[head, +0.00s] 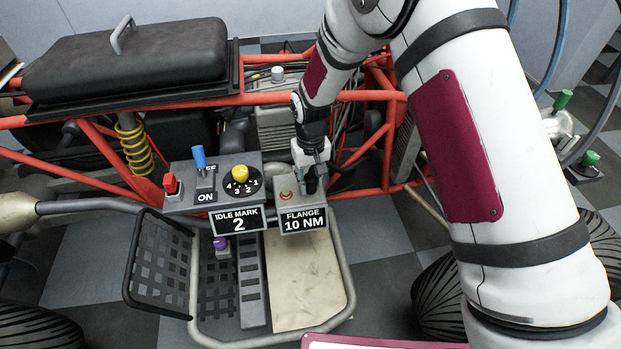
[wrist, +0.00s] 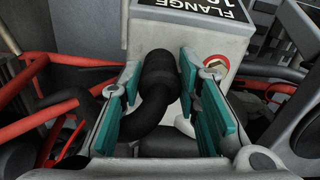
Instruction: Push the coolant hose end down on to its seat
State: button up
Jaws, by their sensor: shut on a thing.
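In the head view my gripper (head: 311,176) points down at the grey box with the FLANGE 10 NM label (head: 304,220). A red-and-white ring (wrist: 215,66) shows on this box beside the right pad; it also shows in the head view (head: 286,195). The seat under the hose end is hidden, so I cannot tell whether they touch.
Left of the box is a panel (head: 219,201) with a blue lever, a yellow knob and a red button. Red frame tubes (head: 340,96) and cables surround the spot. A black mesh pedal guard (head: 160,264) and a tan floor plate (head: 300,285) lie in front.

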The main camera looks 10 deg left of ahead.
aim_at(311, 178)
jog(key=shift+f, duration=0.2)
jog(key=o, duration=1.2)
jog(key=shift+o, duration=0.2)
notch_tip(311, 178, up, 12)
jog(key=shift+f, duration=0.1)
